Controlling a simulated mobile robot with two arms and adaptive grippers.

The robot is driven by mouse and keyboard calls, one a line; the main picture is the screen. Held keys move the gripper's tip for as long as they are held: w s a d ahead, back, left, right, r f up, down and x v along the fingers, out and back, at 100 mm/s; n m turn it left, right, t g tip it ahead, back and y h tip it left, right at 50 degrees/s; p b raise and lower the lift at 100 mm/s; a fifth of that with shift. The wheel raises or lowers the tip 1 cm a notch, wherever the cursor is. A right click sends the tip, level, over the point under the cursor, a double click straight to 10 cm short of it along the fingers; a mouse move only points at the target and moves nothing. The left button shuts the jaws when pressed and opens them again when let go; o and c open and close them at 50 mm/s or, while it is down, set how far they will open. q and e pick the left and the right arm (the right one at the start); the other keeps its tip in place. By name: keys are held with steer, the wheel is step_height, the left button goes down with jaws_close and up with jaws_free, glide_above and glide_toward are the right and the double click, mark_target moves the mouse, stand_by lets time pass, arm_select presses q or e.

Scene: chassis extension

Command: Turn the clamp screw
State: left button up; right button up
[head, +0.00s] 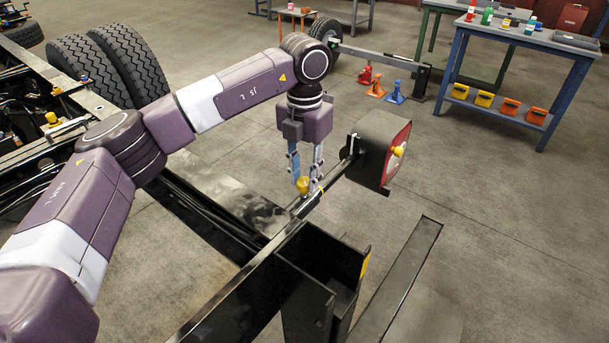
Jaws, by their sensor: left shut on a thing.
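My left gripper (308,180) points down over the black chassis rail, near the middle of the head view. Its two fingers are shut on the yellow knob of the clamp screw (303,186). The knob sits between the fingertips, just above the rail (283,240), and the fingers partly hide it. The screw's lower part is too small to make out. My right gripper is not in view.
Another yellow knob (51,118) is on the frame at left, near large tyres (128,62). A blue workbench (520,38) stands at back right. A loose black beam (398,285) lies at front right.

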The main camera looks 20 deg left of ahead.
mark_target(305, 181)
arm_select(q)
steer(key=shift+r, duration=0.1)
steer(key=o, duration=1.2)
steer(key=shift+c, duration=0.2)
step_height(305, 181, up, 12)
